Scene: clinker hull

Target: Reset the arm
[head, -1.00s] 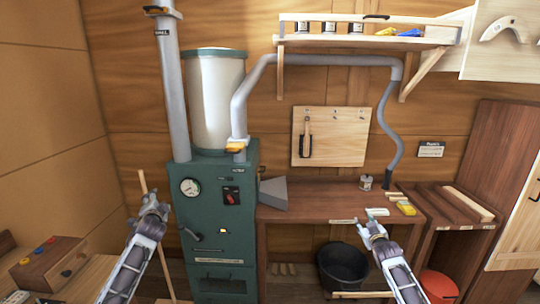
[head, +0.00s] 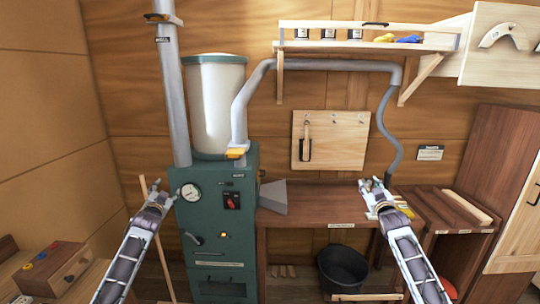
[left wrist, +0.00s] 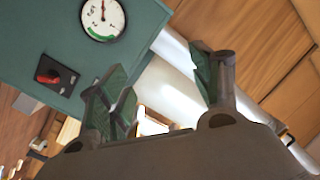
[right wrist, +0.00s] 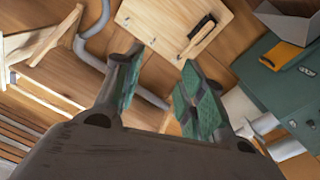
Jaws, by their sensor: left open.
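My left gripper (head: 160,193) is raised in front of the left side of the green machine (head: 222,260). In the left wrist view its fingers (left wrist: 165,95) stand apart with nothing between them; the machine's gauge (left wrist: 103,18) and red switch (left wrist: 48,76) show behind. My right gripper (head: 374,186) is raised in front of the right part of the wooden bench (head: 330,209). In the right wrist view its fingers (right wrist: 158,92) are spread and empty, with the tool board (right wrist: 178,28) beyond.
A black bucket (head: 342,268) stands under the bench. A grey wedge-shaped chute (head: 273,197) sits at the bench's left end. A wooden box with coloured buttons (head: 52,268) is at lower left. A shelf (head: 365,44) hangs above. The space between my arms is free.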

